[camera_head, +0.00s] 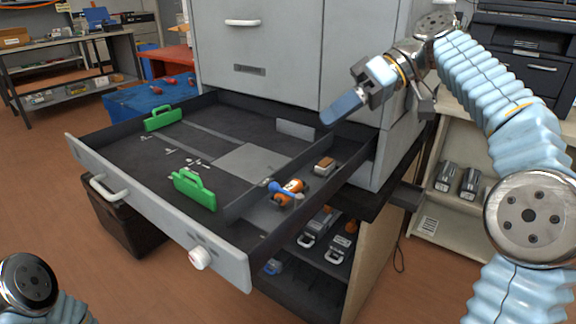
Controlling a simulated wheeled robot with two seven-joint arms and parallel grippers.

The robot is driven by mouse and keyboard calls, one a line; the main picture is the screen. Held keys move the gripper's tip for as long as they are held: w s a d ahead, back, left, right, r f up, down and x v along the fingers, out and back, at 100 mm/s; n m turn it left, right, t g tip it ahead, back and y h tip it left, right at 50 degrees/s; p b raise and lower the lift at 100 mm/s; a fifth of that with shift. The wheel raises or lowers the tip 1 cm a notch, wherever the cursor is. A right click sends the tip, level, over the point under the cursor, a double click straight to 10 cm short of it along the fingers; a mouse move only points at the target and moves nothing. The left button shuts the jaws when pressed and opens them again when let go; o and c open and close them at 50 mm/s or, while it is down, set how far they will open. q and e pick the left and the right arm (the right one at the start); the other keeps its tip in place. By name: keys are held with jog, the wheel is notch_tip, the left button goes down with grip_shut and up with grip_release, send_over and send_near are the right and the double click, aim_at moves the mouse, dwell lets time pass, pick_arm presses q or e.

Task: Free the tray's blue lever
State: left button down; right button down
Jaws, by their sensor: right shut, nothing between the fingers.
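The grey tray (88,157) is pulled out of the big grey machine like a drawer. A small blue part (281,188), which looks like the blue lever, sits in the tray's narrow right compartment. It lies against an orange and dark piece (293,186); whether the two are joined I cannot tell. My right gripper (343,108) has long blue fingers, shut and empty. It is above the tray's far right corner, pointing down and left, well apart from the blue part. Of my left arm only a joint shows at the bottom left; its gripper is out of view.
Two green handled pieces (195,190) (163,118) stand in the tray, with small loose bits between them. A brown-topped block (324,166) sits behind the orange piece. A white knob (200,258) sticks out of the tray's front. A shelf below holds cartridges (320,226).

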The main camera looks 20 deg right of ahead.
jog(key=b, duration=0.2)
send_over(288, 185)
jog(key=w+d, duration=0.2)
notch_tip(288, 185, down, 5)
jog(key=shift+s+f, duration=0.1)
jog(key=f, duration=0.1)
jog(key=s+a+f, duration=0.1)
jog(key=b, duration=0.1)
jog(key=shift+s+a+f, duration=0.15)
jog(key=shift+a+f, duration=0.1)
jog(key=shift+f, duration=0.15)
jog(key=shift+s+a+f, duration=0.2)
jog(key=shift+s+f, duration=0.05)
jog(key=shift+f, duration=0.1)
